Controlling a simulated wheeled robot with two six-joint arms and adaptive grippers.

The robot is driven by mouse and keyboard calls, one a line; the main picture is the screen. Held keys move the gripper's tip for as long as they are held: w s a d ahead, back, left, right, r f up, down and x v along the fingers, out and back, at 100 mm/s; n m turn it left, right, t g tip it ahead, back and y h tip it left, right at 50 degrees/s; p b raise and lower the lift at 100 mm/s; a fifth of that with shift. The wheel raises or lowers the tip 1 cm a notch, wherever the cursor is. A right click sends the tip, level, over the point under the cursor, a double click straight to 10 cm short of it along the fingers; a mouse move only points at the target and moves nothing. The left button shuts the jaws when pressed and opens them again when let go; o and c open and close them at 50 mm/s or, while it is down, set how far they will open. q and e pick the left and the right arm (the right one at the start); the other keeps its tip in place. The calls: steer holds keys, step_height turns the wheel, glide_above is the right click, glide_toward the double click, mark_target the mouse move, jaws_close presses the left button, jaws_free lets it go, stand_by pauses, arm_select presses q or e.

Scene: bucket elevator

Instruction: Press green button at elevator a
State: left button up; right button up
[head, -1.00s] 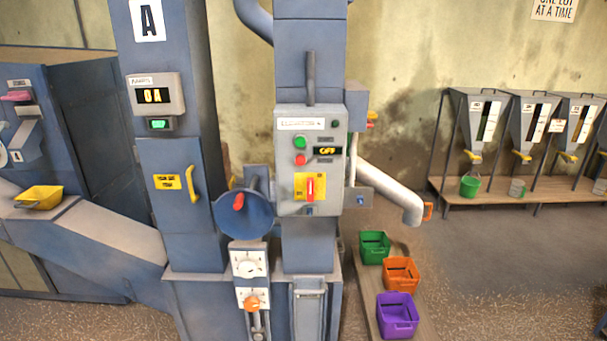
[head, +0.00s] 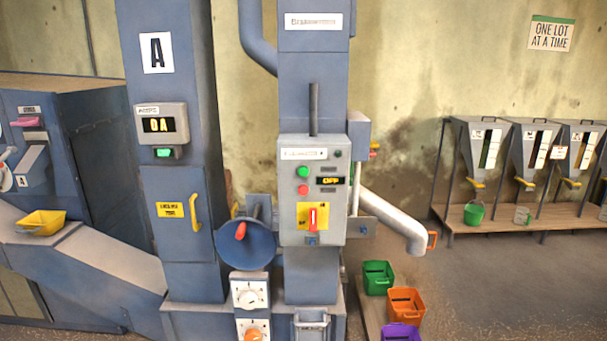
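The elevator marked with a letter A sign (head: 157,53) stands in front of me. Its grey control box (head: 312,190) is on the right column. The round green button (head: 303,172) is at the upper left of the box, just above a round red button (head: 303,190). A small display (head: 331,181) beside them reads OFF. Below is a red switch handle (head: 313,219) on a yellow plate. Neither of my grippers shows in the head view.
A blue funnel (head: 246,243) with a red handle juts out left of the box. A white pipe (head: 398,220) sticks out to the right. Green (head: 377,278), orange (head: 405,307) and purple (head: 400,333) bins stand on the low right. Hoppers (head: 480,150) line the back wall.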

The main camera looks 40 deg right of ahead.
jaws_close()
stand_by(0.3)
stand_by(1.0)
